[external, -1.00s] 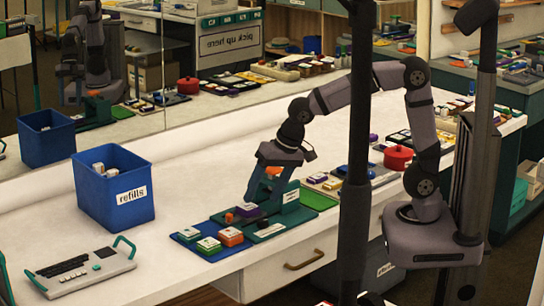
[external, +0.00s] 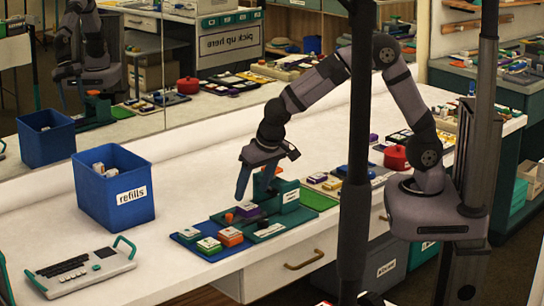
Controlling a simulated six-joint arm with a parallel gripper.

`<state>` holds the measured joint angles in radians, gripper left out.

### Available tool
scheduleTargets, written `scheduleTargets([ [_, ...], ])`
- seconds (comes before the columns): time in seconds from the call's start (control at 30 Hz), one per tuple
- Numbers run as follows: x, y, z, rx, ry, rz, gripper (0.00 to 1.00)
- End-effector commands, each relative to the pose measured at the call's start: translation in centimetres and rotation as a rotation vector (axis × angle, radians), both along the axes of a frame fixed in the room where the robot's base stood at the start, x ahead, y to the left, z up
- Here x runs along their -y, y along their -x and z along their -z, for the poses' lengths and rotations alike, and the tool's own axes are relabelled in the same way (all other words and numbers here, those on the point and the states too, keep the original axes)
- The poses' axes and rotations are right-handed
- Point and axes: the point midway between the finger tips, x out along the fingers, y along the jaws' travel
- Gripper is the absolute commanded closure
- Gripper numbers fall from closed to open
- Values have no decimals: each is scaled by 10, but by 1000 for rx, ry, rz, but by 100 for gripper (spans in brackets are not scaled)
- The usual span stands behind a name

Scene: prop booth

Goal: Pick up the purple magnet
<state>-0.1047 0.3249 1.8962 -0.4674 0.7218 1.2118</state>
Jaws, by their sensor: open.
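A purple block with a pale top (external: 247,209), which looks like the purple magnet, sits on the green press-like fixture at the counter's front. My gripper (external: 241,194) points down just behind and above it in the picture, with its bluish finger toward the left. It is open and holds nothing that I can see. The far finger is not clearly visible, and I cannot tell the exact gap to the block.
A blue tray (external: 186,238) with green and orange blocks lies in front left. A blue refills bin (external: 113,187) and a grey keyboard-like device (external: 80,272) stand farther left. A dark pole (external: 355,150) blocks part of the view. The back-wall mirror repeats the scene.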

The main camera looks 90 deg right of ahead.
Motion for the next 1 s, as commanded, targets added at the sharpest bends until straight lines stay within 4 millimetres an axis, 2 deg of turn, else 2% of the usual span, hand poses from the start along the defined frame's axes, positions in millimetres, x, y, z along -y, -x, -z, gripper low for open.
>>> scheduleTargets([
  [0.17,1,-1,4,-1,0,0,39],
  [0.53,11,-9,44,-2,-1,2,39],
  [0.87,12,-12,50,1,-1,1,39],
  [0.93,12,-12,49,1,-1,1,51],
  [1.0,12,-12,49,1,-1,1,68],
])
